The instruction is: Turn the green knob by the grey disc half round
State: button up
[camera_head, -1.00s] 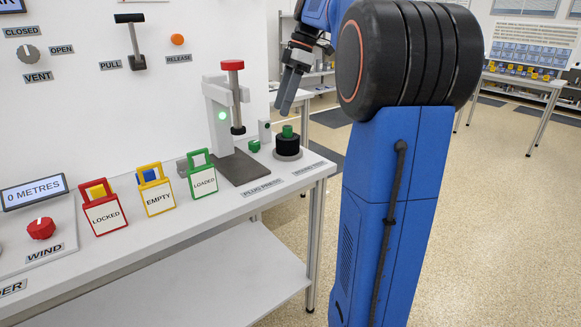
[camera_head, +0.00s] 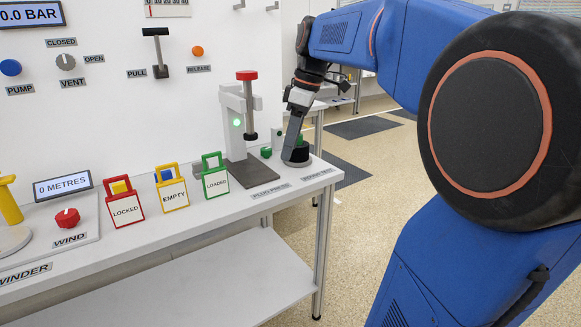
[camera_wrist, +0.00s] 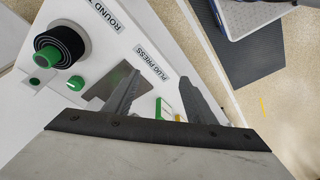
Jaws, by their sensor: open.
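A small green knob (camera_head: 266,152) stands on the white bench top, left of the grey disc (camera_head: 296,162). It also shows in the wrist view (camera_wrist: 75,83), clear of my fingers.
The plug press (camera_head: 246,120), with a red top and grey base plate, stands just left of the knob. A grey post (camera_head: 278,138) is behind the knob. The tagged stands LOADED (camera_head: 216,184), EMPTY (camera_head: 173,196) and LOCKED (camera_head: 126,209) line the bench. The bench's right end is close.

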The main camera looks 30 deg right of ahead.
jog(key=s+a+f+m, duration=0.2)
jog(key=s+a+f, duration=0.1)
jog(key=s, duration=0.1)
jog(key=shift+s+a+f+h, duration=0.2)
jog(key=shift+s+a+h, duration=0.1)
jog(key=shift+s+h, duration=0.1)
jog(key=shift+w, duration=0.1)
